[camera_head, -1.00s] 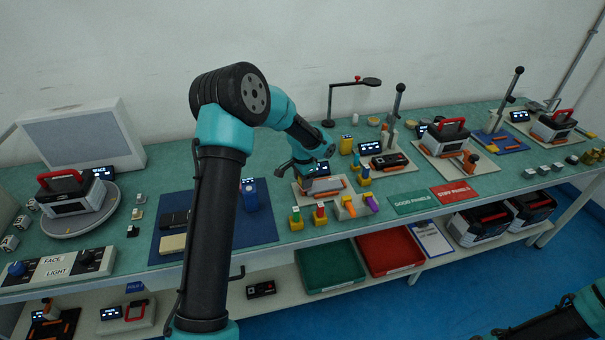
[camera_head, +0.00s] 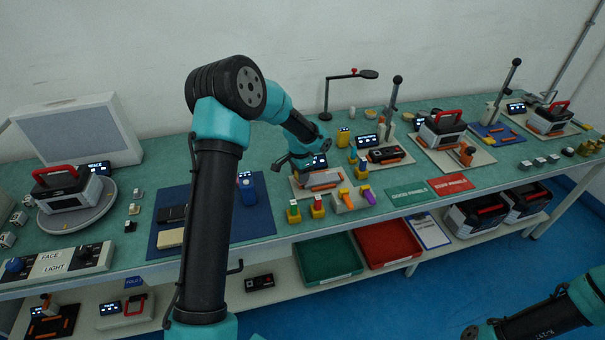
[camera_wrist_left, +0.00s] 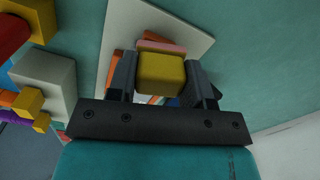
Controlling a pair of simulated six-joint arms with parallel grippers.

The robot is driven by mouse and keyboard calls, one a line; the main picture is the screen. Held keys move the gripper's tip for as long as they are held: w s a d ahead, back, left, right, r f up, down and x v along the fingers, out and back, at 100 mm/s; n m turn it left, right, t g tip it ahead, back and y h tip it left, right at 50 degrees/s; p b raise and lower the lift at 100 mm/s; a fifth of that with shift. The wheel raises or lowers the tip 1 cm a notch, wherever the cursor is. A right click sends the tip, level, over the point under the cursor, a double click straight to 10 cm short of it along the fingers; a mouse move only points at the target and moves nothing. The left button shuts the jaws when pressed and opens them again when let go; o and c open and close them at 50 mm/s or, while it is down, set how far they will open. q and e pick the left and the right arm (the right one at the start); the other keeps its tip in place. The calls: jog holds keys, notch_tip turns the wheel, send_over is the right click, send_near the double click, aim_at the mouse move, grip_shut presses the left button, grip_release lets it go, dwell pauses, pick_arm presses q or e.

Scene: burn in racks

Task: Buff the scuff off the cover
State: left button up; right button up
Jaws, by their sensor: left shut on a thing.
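My left gripper (camera_wrist_left: 160,80) is shut on a yellow block (camera_wrist_left: 160,74) with a pink layer at its far side. In the head view the left gripper (camera_head: 304,169) is low over a pale work board (camera_head: 297,192), its fingers mostly hidden by its own wrist. A grey cover panel (camera_head: 323,179) lies on that board among orange holders, beside the gripper. Whether the block touches the cover, and any scuff, I cannot make out. In the wrist view the block hides most of the cover; the board (camera_wrist_left: 180,24) shows beyond. My right gripper (camera_head: 472,332) is at the bottom edge, its jaws unclear.
Green (camera_head: 407,196) and red (camera_head: 450,184) panel mats lie to the right. A lamp (camera_head: 327,100) stands behind. A blue mat (camera_head: 255,222) lies left.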

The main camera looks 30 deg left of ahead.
pick_arm(q)
jog(key=shift+d+r, duration=0.1)
jog(key=shift+r, duration=3.85)
